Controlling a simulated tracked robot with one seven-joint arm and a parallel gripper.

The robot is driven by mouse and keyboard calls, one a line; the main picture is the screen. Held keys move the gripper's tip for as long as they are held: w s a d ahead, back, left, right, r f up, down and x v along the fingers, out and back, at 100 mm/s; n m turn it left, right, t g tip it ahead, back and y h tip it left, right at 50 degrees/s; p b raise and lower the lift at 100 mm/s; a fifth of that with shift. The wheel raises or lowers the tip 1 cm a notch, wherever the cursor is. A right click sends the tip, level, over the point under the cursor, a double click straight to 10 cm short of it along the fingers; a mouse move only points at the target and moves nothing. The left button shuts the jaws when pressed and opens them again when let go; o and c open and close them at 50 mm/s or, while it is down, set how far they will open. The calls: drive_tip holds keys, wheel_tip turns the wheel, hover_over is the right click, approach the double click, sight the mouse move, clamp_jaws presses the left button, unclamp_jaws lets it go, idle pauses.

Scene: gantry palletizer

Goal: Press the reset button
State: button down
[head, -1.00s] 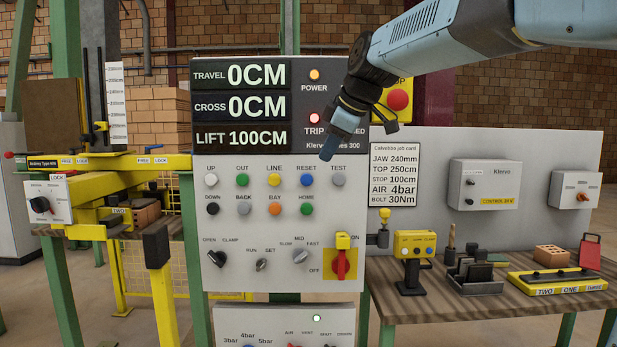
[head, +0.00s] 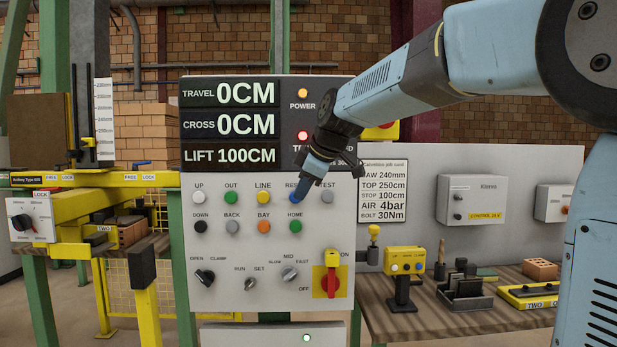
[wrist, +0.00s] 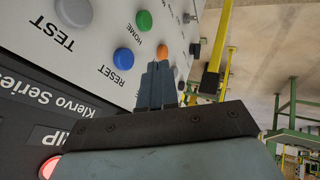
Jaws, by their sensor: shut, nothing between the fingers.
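The blue reset button (wrist: 124,58) shows clearly on the light panel in the wrist view, with its RESET label beside it. In the head view the button and most of its label are largely covered by my gripper (head: 304,188). My gripper is shut and empty, its narrow blue fingers pointing down at the panel. In the wrist view the fingertips (wrist: 158,67) appear to the right of the reset button, near the orange button. I cannot tell how far they stand from the panel, and no contact is clear.
Close around are the green home button (head: 295,226), the grey test button (head: 327,197) and the yellow line button (head: 263,197). The red trip lamp (head: 303,135) and orange power lamp (head: 303,94) are lit. A red switch (head: 329,283) sits lower on the panel.

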drive_tip(key=shift+w+a+f, duration=0.1)
drive_tip(key=shift+w+f, duration=0.2)
drive_tip(key=shift+w, duration=0.6)
drive_tip(key=shift+w+a+f, duration=0.15)
drive_tip(key=shift+w+f, duration=0.2)
drive_tip(key=shift+w, duration=0.5)
drive_tip(key=shift+w+a+f, duration=0.1)
drive_tip(key=shift+w+f, duration=0.2)
drive_tip(key=shift+w, duration=0.6)
